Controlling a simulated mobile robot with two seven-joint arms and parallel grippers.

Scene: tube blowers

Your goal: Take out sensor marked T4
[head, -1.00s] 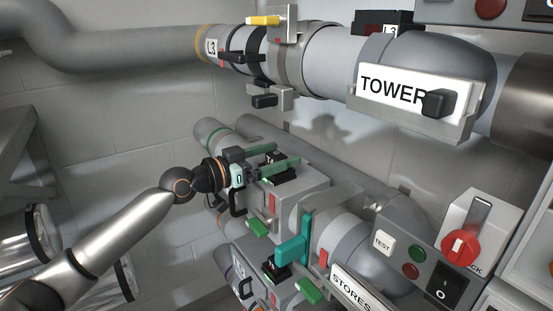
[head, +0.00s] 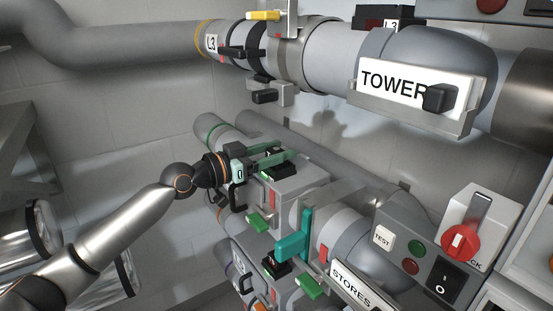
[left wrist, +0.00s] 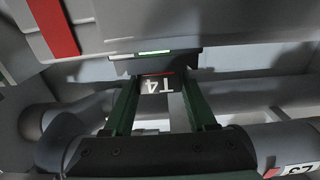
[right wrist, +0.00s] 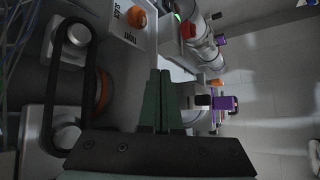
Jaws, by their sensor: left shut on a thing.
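The sensor marked T4 (left wrist: 158,86) is a dark block with a red line and a lit green strip in the left wrist view. Its marking appears upside down there. It sits at a grey housing on the lower pipe, and its dark base shows in the head view (head: 279,171). My left gripper (head: 274,155) has its green fingers on both sides of the sensor and is shut on it. My right gripper (right wrist: 163,76) shows only in the right wrist view, with its green fingers together and nothing seen between them.
A teal lever (head: 293,240) stands close by on the STORES pipe. Above runs the TOWER pipe (head: 325,55), with dark handles hanging below it. A grey control box with a red rotary switch (head: 461,242) is at right. Open space lies left of the lower pipes.

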